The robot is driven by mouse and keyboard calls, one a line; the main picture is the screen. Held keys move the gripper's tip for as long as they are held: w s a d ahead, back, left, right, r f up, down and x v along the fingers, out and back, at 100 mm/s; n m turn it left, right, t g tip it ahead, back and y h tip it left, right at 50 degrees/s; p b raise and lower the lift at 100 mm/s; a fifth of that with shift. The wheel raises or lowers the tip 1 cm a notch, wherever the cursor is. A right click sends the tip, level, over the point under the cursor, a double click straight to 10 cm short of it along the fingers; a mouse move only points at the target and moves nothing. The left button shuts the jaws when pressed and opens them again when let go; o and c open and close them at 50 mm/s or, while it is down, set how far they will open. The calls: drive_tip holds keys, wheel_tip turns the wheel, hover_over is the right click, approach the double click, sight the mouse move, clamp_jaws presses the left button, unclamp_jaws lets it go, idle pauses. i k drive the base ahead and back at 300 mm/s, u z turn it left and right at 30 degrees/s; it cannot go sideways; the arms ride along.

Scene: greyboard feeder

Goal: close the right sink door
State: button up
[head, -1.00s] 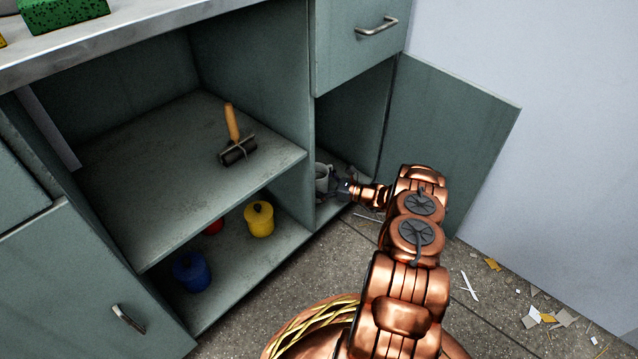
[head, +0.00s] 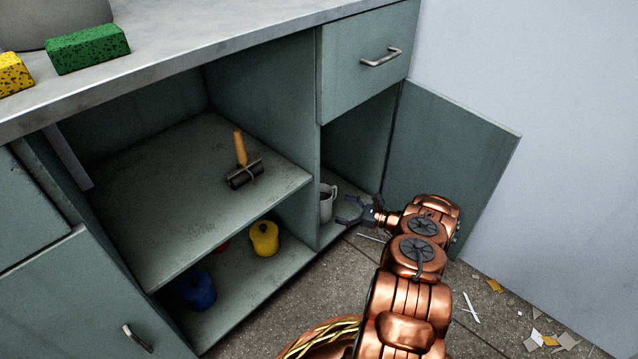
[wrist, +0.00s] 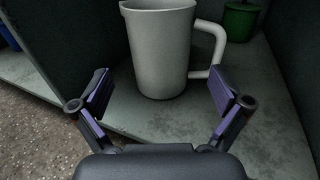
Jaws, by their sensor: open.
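The right sink door (head: 452,145) is a grey-green panel at the right. It stands wide open, swung out toward the pale wall. Its compartment (head: 352,150), under the drawer, is open at the front. My gripper (head: 345,211) is open and empty at the mouth of this compartment, left of the door and apart from it. A white mug (head: 326,204) stands inside, and in the wrist view the mug (wrist: 160,50) is upright ahead of the spread fingers (wrist: 163,98), with its handle to the right. My arm hides the door's lower part.
A drawer (head: 370,60) with a metal handle is shut above the compartment. A roller (head: 243,165) lies on the middle shelf, with yellow (head: 263,238) and blue (head: 198,290) pots below. A green pot (wrist: 240,20) stands behind the mug. Scraps (head: 550,340) litter the floor at right.

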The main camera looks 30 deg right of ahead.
sight(441, 146)
drive_tip(key=k, duration=1)
